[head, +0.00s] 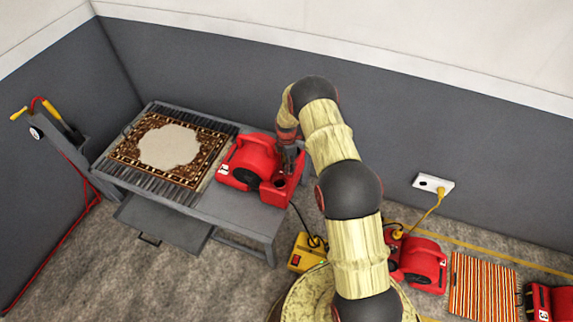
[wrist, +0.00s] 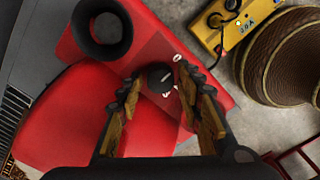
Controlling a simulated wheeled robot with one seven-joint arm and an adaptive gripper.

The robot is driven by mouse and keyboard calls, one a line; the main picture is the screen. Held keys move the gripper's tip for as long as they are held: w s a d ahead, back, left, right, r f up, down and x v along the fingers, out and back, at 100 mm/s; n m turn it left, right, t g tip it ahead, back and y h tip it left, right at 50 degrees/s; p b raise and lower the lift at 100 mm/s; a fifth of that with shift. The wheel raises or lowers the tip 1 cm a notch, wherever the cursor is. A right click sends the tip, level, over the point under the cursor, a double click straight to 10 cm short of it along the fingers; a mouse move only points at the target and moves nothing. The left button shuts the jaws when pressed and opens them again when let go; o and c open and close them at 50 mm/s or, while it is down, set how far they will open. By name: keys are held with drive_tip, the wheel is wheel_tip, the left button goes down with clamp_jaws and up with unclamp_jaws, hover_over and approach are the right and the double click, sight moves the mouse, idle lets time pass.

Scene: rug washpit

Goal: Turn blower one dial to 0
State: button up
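Blower one (head: 253,158) is a red blower with a white label, standing on the right part of the grey bench (head: 238,208). In the wrist view its red casing (wrist: 80,120) carries a small black dial (wrist: 160,77) with a pale pointer line. White marks sit beside the dial, too small to read surely. My gripper (wrist: 160,80) is open, with one finger on each side of the dial and a visible gap to each. In the head view my gripper (head: 289,155) is over the blower's right end and hides the dial.
A patterned rug (head: 125,152) lies on the bench's slats. A yellow box (head: 307,252) with a red switch is on the floor right of the bench. Other red blowers (head: 420,262) and a striped rug (head: 482,287) are at the right. A black round opening (wrist: 102,28) is near the dial.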

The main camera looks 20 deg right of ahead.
drive_tip(key=shift+r, duration=0.1)
wheel_tip(320, 180, up, 12)
idle(0.5)
idle(0.4)
